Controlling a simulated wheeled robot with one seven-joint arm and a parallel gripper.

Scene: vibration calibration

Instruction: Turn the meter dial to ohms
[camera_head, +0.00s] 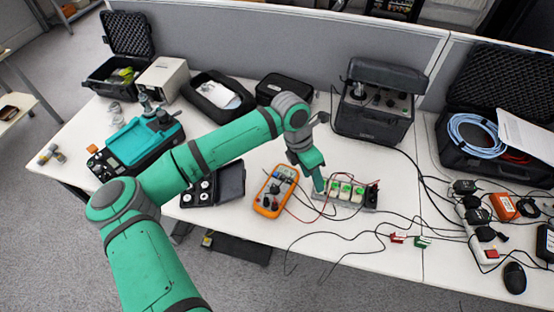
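The meter (275,191) is an orange handheld multimeter lying on the white table near the middle of the view. Its dial is a small dark spot on its face, and the setting it points to is too small to read. My green arm reaches in from the lower left and bends down to the right of the meter. The end of my arm, with my gripper (318,186), is just right of the meter, apart from it in the picture, by the left end of a socket block. The fingers are too small to make out.
A black case (231,183) lies left of the meter. A dark instrument box (376,118) stands behind. Loose cables cross the table at right; the front edge is close.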

